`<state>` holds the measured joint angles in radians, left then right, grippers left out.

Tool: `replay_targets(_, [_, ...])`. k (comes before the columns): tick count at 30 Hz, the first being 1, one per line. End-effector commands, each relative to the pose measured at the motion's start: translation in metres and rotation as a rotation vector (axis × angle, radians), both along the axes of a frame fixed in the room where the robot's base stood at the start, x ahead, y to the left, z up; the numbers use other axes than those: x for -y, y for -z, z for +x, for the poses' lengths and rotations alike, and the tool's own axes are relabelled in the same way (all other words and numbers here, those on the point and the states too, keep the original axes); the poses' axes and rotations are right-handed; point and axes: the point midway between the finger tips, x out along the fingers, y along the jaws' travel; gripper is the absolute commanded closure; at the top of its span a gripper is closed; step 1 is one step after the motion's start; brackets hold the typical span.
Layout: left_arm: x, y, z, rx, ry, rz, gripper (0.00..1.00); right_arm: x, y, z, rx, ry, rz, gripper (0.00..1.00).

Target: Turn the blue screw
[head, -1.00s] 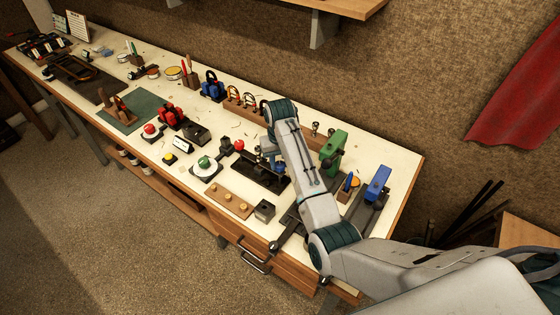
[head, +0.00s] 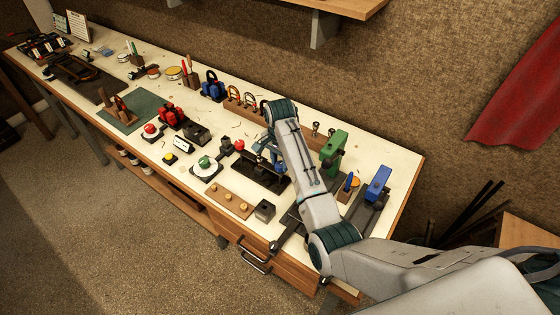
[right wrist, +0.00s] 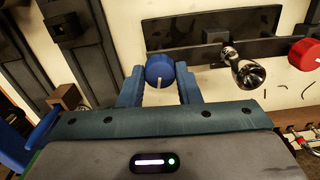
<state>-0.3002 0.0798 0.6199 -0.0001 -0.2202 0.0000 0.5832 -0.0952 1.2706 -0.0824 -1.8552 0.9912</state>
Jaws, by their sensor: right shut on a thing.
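The blue screw (right wrist: 159,69) shows in the right wrist view as a round blue knob with a short white mark on its lower edge. My right gripper (right wrist: 159,76) has its two blue fingers on either side of the knob and is shut on it. In the head view my right gripper (head: 270,160) is down at the black fixture (head: 259,178) near the front middle of the bench, partly hidden by my arm. The screw cannot be made out there. My left gripper is not in view.
A red knob (right wrist: 306,54) and a shiny metal piece (right wrist: 249,72) are close to the right of my fingers in the wrist view. A green press (head: 333,152) and a blue press (head: 378,184) stand to the right on the bench. A wooden peg strip (head: 230,202) lies in front.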

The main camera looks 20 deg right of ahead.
Motion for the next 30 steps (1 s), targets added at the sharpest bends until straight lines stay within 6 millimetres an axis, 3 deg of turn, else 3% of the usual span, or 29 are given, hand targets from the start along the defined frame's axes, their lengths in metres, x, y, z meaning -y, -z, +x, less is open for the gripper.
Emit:
replay_targets(15, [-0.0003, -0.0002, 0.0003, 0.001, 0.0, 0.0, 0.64, 0.0005, -0.0011, 0.0009, 0.003, 0.367, -0.001, 0.93])
replay_targets(30, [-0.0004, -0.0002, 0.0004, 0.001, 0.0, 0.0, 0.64, 0.0006, -0.0012, 0.001, 0.003, 0.451, -0.001, 0.93])
